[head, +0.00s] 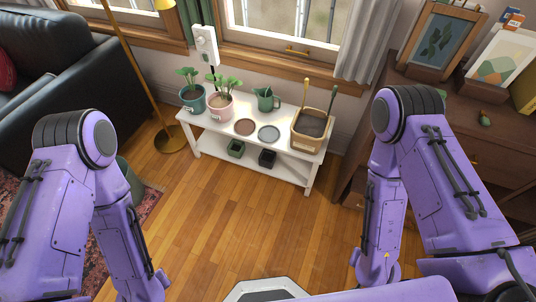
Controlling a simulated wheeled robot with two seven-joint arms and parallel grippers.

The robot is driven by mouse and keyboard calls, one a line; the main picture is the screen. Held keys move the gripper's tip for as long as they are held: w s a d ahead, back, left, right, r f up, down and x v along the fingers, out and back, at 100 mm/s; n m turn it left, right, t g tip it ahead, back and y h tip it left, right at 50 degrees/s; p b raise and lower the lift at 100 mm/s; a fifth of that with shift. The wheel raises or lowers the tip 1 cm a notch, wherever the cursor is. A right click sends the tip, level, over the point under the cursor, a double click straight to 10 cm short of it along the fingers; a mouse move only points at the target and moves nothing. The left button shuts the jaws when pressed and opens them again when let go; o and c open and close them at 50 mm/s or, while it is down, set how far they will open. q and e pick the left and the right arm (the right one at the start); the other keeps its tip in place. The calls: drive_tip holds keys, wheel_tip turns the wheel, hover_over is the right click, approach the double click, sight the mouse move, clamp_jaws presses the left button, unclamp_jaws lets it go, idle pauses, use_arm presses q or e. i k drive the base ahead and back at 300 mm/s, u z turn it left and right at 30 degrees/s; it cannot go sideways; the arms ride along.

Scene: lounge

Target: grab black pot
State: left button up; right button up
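A small black square pot (267,159) stands on the lower shelf of a low white bench (188,131). A small dark green square pot (236,149) stands to its left on the same shelf. My two purple arms come in at the left and right, with their forearms pointing down toward the bottom edge, well short of the bench. Neither gripper is in view.
On the bench top are two potted plants (220,106), a green watering can (265,98), two round saucers (268,133) and a wooden tub (310,130) with tools. A floor lamp (169,139) stands left, a dresser (463,107) right. The wooden floor before the bench is clear.

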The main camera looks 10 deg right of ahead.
sight(267, 159)
drive_tip(key=u, duration=2.05)
drive_tip(key=i, duration=1.1)
drive_tip(key=z, duration=4)
